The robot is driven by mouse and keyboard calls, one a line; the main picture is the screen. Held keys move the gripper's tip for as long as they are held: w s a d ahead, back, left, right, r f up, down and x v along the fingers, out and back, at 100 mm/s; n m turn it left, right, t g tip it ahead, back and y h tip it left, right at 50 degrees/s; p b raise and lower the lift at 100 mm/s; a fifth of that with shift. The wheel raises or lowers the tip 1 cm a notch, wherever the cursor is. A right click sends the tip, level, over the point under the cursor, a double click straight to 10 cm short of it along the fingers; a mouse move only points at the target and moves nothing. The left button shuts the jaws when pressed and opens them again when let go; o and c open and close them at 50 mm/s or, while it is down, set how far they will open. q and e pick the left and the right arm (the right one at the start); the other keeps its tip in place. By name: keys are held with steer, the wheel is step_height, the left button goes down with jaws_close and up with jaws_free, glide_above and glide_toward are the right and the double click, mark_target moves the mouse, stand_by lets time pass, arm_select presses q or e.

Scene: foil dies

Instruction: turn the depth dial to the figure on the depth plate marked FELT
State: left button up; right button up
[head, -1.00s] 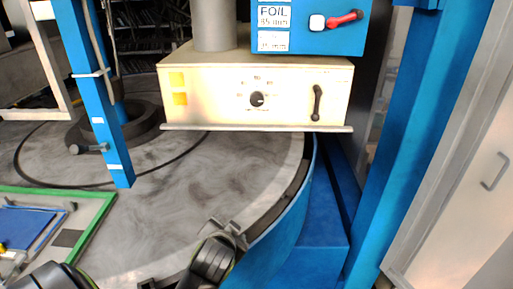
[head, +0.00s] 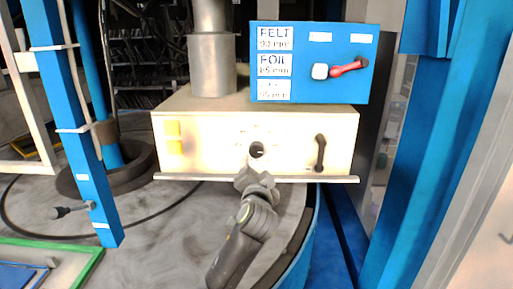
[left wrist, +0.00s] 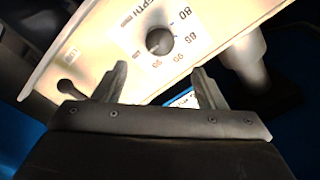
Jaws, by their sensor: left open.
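The depth dial (head: 257,149) is a small dark round knob on the front of a cream box. In the left wrist view the dial (left wrist: 159,42) has printed figures around it, including 80 and 90, and the word DEPTH. Where its pointer stands is not clear. White depth plates on a blue box include one marked FELT (head: 274,39), whose figure looks like 90 mm but is blurred. My left gripper (head: 257,174) is open just in front of and below the dial. Its two fingertips (left wrist: 159,70) are apart, with nothing between them. My right gripper is not in view.
A dark lever handle (head: 320,153) is on the cream box (head: 210,137), right of the dial. A red handle (head: 347,68) is on the blue box (head: 310,91) above. A ledge (head: 200,178) runs below the front.

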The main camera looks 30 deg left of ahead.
mark_target(256, 152)
arm_select(q)
steer(key=p+x, duration=0.3)
steer(key=x, duration=0.8)
steer(key=shift+w+a+p, duration=0.3)
steer(key=shift+w+p, duration=0.1)
steer(key=shift+w, duration=0.1)
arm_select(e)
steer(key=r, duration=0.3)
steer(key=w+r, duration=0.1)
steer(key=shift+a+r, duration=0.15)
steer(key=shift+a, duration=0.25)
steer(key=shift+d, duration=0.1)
